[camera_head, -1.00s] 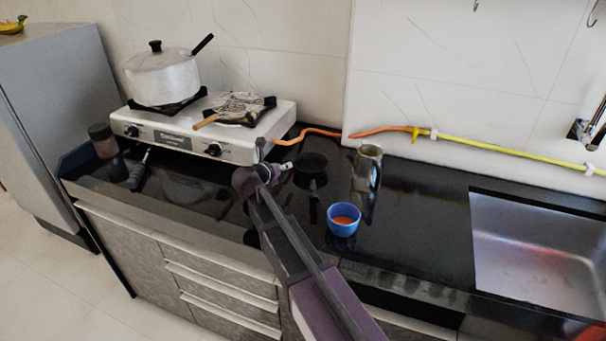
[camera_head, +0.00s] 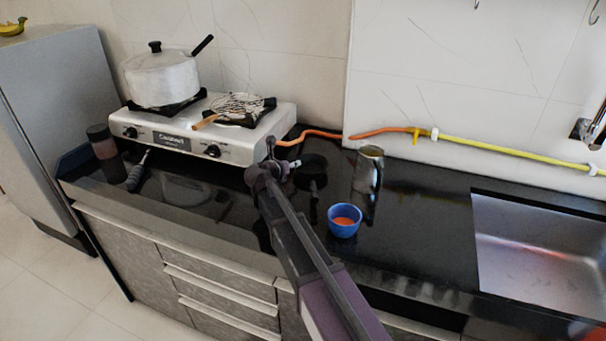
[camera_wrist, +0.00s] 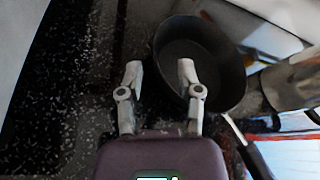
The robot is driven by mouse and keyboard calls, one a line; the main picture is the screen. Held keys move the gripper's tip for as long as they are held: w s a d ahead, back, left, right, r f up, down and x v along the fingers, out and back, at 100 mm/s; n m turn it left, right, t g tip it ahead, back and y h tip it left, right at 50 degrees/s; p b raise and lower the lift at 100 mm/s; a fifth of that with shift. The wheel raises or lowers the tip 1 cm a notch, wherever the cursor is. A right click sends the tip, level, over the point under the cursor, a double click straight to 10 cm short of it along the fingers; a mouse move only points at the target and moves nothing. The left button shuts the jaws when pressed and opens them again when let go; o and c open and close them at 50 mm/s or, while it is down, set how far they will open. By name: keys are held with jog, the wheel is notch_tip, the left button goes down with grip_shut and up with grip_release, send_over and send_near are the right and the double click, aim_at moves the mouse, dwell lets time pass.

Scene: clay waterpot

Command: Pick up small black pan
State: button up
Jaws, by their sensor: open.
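The small black pan (camera_head: 314,168) lies on the dark counter just right of the stove. In the wrist view the round pan (camera_wrist: 205,50) is at the top centre, with its handle running to the lower right. My gripper (camera_wrist: 160,72) is open, with nothing held. Its right fingertip overlaps the pan's left side in the picture and its left fingertip is outside the rim. I cannot tell the height of the tips over the rim. In the head view my gripper (camera_head: 285,164) is just left of the pan, partly hidden by my arm.
A metal jug (camera_head: 368,170) stands right of the pan. A blue bowl (camera_head: 344,228) with orange content is in front. The stove (camera_head: 240,143) with a white pot (camera_head: 162,78) is left. An orange hose (camera_head: 375,131) runs along the wall. Counter before the sink (camera_head: 540,250) is clear.

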jog(key=shift+x, duration=1.15)
grip_shut()
